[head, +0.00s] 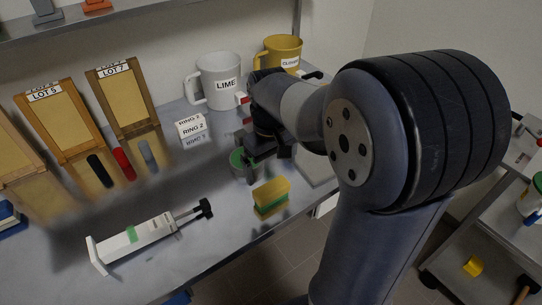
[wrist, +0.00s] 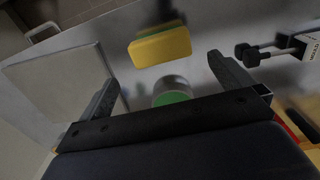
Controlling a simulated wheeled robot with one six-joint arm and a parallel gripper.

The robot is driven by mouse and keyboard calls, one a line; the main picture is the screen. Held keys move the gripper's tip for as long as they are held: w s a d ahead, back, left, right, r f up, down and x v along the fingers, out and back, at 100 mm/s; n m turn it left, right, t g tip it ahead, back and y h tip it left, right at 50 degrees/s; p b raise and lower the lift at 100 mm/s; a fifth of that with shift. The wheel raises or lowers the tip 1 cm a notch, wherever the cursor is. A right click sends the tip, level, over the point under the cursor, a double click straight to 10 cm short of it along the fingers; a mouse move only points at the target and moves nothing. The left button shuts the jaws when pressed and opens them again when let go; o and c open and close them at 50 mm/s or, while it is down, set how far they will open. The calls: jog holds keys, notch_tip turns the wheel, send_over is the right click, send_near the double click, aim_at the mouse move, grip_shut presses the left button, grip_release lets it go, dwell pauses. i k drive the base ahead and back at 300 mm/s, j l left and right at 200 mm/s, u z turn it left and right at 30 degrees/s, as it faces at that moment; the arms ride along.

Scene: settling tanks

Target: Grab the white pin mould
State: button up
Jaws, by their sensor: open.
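I cannot pick out a white pin mould for certain. A short grey cylinder with a green top (head: 237,159) stands on the grey bench, partly hidden by my gripper (head: 258,150). In the wrist view the green-topped cylinder (wrist: 172,92) shows between the two fingers of my gripper (wrist: 163,72), closer to the palm edge, which hides part of it. My gripper is open and holds nothing visible. Whether the fingers touch the cylinder, I cannot tell.
A yellow and green sponge (head: 270,197) lies near the bench's front edge. A white syringe-like tool (head: 140,238) lies front left. A LIME mug (head: 220,80), a yellow mug (head: 283,52), RING blocks (head: 190,129) and LOT boards (head: 122,96) stand behind. A pale flat plate (wrist: 62,88) lies beside the cylinder.

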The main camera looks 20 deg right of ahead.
aim_at(134, 237)
jog(key=u, duration=1.4)
jog(key=j+z, duration=0.2)
jog(key=z, duration=0.2)
jog(key=j+z, duration=0.25)
jog(key=z, duration=0.2)
jog(key=k+j+z, duration=0.15)
jog(key=z, duration=0.25)
